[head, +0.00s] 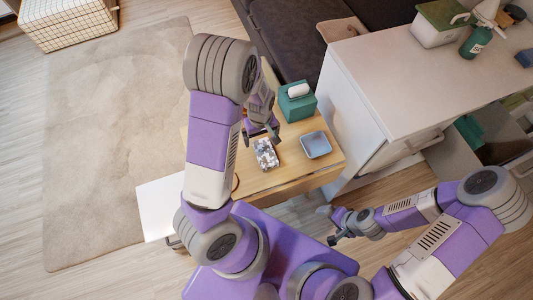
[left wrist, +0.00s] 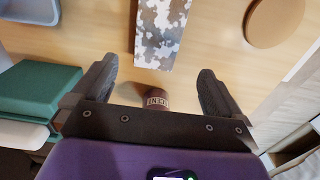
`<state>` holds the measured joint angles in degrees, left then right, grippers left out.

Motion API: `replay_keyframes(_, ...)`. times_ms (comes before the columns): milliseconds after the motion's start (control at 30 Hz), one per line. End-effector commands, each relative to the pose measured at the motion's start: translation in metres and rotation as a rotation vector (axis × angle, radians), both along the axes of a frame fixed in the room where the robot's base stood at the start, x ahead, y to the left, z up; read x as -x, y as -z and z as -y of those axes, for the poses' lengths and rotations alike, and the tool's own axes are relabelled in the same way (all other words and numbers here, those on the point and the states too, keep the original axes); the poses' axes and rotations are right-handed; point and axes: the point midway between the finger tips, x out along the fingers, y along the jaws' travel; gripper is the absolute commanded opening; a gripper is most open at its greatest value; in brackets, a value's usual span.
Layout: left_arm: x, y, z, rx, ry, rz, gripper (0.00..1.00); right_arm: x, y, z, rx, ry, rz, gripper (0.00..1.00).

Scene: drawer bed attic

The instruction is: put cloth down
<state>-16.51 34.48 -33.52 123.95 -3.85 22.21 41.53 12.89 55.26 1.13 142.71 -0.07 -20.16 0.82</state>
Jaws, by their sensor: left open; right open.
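A folded cloth (head: 266,153) with a grey, white and brown patchy pattern lies on the small wooden table (head: 290,182). In the left wrist view the cloth (left wrist: 163,35) lies just beyond the fingertips and apart from them. My left gripper (head: 262,135) is over the table, right beside the cloth; its fingers (left wrist: 155,74) are spread with no cloth between them. My right gripper (head: 330,226) is open and empty, low in front of the table on the right.
A teal tissue box (head: 297,101) and a blue-grey square tray (head: 316,145) stand on the table. The left wrist view also shows a round wooden disc (left wrist: 275,20) and a dark red lettered object (left wrist: 156,103). A white cabinet (head: 400,80) stands right of the table.

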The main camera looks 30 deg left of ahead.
Motion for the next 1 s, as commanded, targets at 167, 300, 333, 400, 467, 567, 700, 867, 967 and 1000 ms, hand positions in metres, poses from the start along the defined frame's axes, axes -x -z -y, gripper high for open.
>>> replay_keyframes(167,-0.001,0.019,0.000,0.001,0.000,-0.001,1.00,0.000,0.009,0.000,0.000,0.000,0.000,1.00)
replay_keyframes(300,-0.003,0.036,0.001,0.000,0.000,0.000,1.00,0.000,0.019,0.000,0.000,0.000,0.000,1.00)
replay_keyframes(333,-0.004,0.041,0.001,0.000,-0.001,0.000,1.00,0.000,0.022,0.000,0.000,0.000,0.000,1.00)
replay_keyframes(400,-0.005,0.052,0.002,0.000,-0.001,-0.001,1.00,0.000,0.028,0.000,0.000,0.000,0.000,1.00)
replay_keyframes(467,-0.005,0.060,0.002,0.000,-0.001,-0.001,1.00,0.000,0.031,0.000,0.000,0.000,0.000,1.00)
replay_keyframes(567,-0.005,0.066,0.002,0.001,-0.001,0.001,1.00,0.000,0.033,0.000,0.000,0.000,0.000,1.00)
replay_keyframes(700,-0.005,0.064,0.002,0.001,0.000,0.002,1.00,0.000,0.031,0.000,0.000,0.000,0.000,1.00)
replay_keyframes(867,-0.005,0.064,0.002,0.001,0.000,0.001,0.83,0.000,0.031,0.000,0.000,0.000,0.000,1.00)
replay_keyframes(967,-0.005,0.064,0.002,0.001,0.000,0.001,0.68,0.000,0.031,0.000,0.000,0.000,0.000,1.00)
replay_keyframes(1000,-0.005,0.064,0.002,0.001,0.000,0.001,0.62,0.000,0.031,0.000,0.000,0.000,0.000,1.00)
